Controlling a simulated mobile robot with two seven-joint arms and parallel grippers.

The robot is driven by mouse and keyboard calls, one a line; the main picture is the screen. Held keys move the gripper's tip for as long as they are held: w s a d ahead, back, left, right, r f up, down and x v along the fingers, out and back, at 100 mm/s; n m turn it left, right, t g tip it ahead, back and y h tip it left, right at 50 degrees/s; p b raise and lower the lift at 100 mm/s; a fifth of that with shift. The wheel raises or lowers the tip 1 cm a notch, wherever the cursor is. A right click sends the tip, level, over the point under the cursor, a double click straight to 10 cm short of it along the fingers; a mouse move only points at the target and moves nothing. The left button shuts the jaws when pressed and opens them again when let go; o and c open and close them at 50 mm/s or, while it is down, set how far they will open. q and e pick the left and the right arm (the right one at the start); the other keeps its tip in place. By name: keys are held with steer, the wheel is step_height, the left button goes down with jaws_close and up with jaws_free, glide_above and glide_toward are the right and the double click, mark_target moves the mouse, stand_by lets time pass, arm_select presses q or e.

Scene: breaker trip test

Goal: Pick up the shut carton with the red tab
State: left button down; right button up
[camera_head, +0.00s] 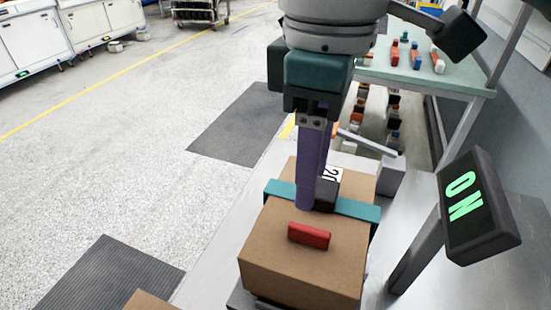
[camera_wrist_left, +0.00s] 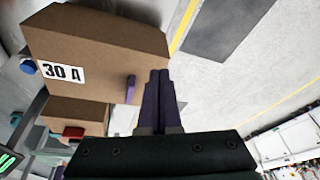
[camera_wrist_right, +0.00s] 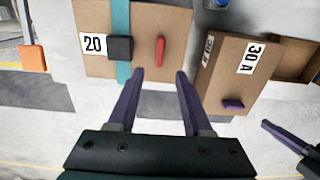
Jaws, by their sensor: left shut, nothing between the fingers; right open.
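The shut brown carton (camera_head: 300,265) has a red tab (camera_head: 309,235) on top, a teal strap (camera_head: 355,208) across it, a black block and a "20" label. In the right wrist view the red tab (camera_wrist_right: 160,51) lies ahead, between the lines of my open, empty right gripper's fingers (camera_wrist_right: 159,74). In the head view my right gripper (camera_head: 307,205) points down over the carton, its fingertips close to the tab; contact cannot be told. My left gripper (camera_wrist_left: 159,73) is shut and empty, near a carton (camera_wrist_left: 95,50) labelled "30 A" with a purple tab (camera_wrist_left: 130,89).
The 30 A carton (camera_wrist_right: 220,75) stands right of the 20 carton in the right wrist view, beside another, partly seen carton (camera_wrist_right: 297,58). A dark "ON" display (camera_head: 478,205) stands right of the red-tab carton. A shelf table (camera_head: 420,75) with small parts is behind.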

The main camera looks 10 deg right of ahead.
mark_target(309, 228)
steer(key=f, duration=0.9)
steer(key=shift+s+d, duration=0.1)
steer(key=shift+d, duration=0.15)
jaws_close()
steer(key=shift+r, duration=0.1)
stand_by(0.9)
